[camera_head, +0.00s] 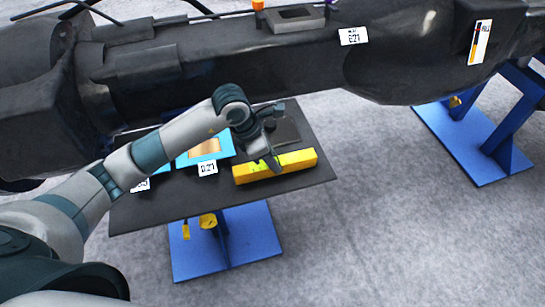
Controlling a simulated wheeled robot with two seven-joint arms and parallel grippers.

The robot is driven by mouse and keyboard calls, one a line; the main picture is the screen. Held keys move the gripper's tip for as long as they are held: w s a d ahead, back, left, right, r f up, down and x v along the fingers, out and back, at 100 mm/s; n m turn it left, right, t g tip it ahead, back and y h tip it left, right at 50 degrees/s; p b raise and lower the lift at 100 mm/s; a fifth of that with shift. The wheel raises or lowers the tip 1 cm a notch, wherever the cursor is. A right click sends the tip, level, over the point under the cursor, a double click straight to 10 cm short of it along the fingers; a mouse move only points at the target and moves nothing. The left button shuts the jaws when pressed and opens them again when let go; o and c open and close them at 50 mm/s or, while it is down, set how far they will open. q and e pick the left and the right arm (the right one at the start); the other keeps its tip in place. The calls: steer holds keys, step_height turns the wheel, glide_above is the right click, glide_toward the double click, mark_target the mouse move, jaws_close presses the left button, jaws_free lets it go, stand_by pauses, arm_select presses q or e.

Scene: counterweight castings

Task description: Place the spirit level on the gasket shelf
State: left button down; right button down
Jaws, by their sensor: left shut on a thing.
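A yellow bar-shaped spirit level (300,160) lies level at the right front of a dark flat shelf (230,197), which may be the gasket shelf; no label settles it. I cannot tell whether the level touches the surface or hangs just above it. My left gripper (271,162) reaches down from above and is shut on the level near its middle, hiding part of it. My right gripper is not in view.
On the shelf are a light-blue tray (183,161) with a tan square, number tags (207,168) and a dark flat piece (285,133). A large black casting (240,60) spans behind. Blue stands (225,250) are on the grey floor. The shelf's front strip is clear.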

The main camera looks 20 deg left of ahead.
arm_select(q)
steer(key=shift+f, duration=0.25)
steer(key=shift+f, duration=0.15)
steer(key=c, duration=1.3)
jaws_free()
steer(key=shift+c, duration=0.2)
steer(key=b+v, duration=0.3)
steer(key=v, duration=0.9)
